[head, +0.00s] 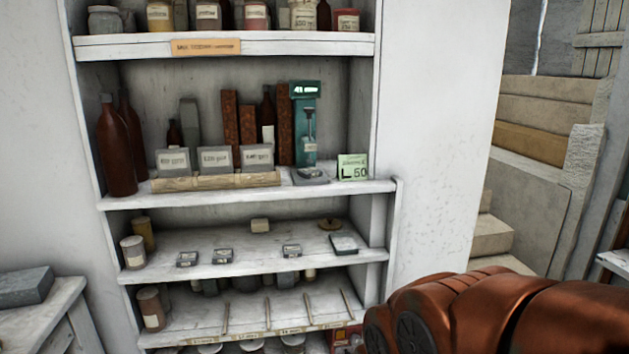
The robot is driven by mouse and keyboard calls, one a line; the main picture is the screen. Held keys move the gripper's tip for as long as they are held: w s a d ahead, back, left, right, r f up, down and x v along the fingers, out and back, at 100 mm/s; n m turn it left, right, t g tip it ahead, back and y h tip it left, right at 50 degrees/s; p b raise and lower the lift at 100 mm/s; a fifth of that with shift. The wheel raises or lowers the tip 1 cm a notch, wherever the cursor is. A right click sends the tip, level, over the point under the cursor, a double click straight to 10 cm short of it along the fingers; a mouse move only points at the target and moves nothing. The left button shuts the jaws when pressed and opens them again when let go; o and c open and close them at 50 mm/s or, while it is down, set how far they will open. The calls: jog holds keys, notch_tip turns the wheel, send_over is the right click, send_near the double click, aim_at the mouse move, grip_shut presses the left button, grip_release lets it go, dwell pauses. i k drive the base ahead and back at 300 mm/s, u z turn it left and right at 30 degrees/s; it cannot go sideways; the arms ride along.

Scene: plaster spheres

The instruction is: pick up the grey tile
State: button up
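A flat grey tile (343,244) lies at the right end of the third shelf down in the head view, near its front edge. Three smaller dark grey pieces with pale tops, a left one (187,259), a middle one (222,256) and a right one (291,251), lie along the same shelf. I cannot tell for sure which of these the task names. My copper-coloured arm fills the lower right of the view, right of the shelves. My gripper's fingers do not show.
The white shelf unit (240,187) holds bottles, jars, labelled boxes (215,158) and a teal tool stand (304,125) above. A grey slab (25,286) lies on a left table. Stone steps (492,235) stand right.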

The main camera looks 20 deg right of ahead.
aim_at(307, 173)
jog(key=z, duration=0.85)
jog(key=i, duration=0.7)
jog(key=u, duration=1.8)
